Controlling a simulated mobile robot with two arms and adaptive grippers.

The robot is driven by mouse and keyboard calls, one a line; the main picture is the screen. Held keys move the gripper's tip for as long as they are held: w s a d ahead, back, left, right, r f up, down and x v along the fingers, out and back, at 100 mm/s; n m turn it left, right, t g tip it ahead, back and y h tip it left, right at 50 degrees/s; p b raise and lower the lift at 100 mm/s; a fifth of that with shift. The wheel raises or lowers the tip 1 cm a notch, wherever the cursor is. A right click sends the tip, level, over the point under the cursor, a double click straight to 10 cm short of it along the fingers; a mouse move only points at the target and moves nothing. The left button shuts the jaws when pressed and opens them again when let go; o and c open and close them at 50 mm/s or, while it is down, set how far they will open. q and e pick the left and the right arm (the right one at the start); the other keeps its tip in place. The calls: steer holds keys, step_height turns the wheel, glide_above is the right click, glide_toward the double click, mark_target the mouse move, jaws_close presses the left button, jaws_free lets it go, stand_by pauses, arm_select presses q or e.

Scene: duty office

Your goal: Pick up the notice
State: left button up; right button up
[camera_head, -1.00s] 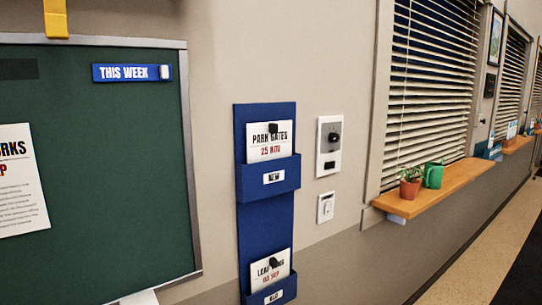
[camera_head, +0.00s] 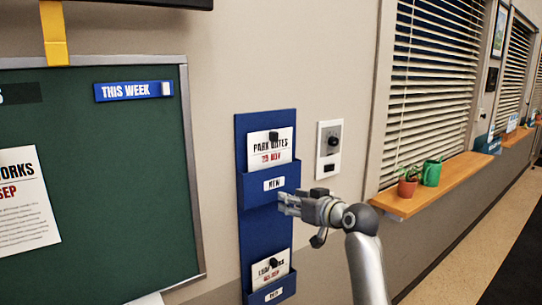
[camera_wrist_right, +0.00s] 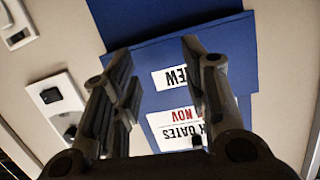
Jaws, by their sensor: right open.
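A white notice (camera_head: 270,148) reading "PARK GATES 25 NOV", with a black clip at its top, stands in the upper blue pocket labelled "NEW" (camera_head: 274,184). Another white notice (camera_head: 270,269) with a black clip sits in the lower pocket (camera_head: 272,293); its print is partly unclear. In the wrist view the picture is upside down; the "NEW" label and the upper notice (camera_wrist_right: 185,134) show between and behind the open fingers (camera_wrist_right: 158,55). My left gripper is not in view.
A green board (camera_head: 110,190) with a "THIS WEEK" strip and a pinned poster (camera_head: 22,200) is on the left. A wall panel with a black knob (camera_head: 329,148) is right of the holder.

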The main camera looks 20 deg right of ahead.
steer(key=n+t+y+p, duration=0.1)
steer(key=n+t+y, duration=0.1)
glide_toward(276, 133)
steer(key=s, duration=0.2)
steer(key=p+x, duration=0.2)
steer(key=x, duration=0.4)
steer(key=shift+f, duration=0.1)
steer(key=shift+w+p, duration=0.45)
steer(key=shift+w, duration=0.05)
steer(key=p+x, duration=0.2)
steer(key=x, duration=0.1)
steer(key=shift+w+d, duration=0.1)
steer(key=shift+d, duration=0.1)
steer(key=shift+w+a, duration=0.2)
steer(key=shift+w, duration=0.3)
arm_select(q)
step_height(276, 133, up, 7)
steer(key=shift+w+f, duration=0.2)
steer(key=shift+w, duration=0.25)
arm_select(e)
jaws_close()
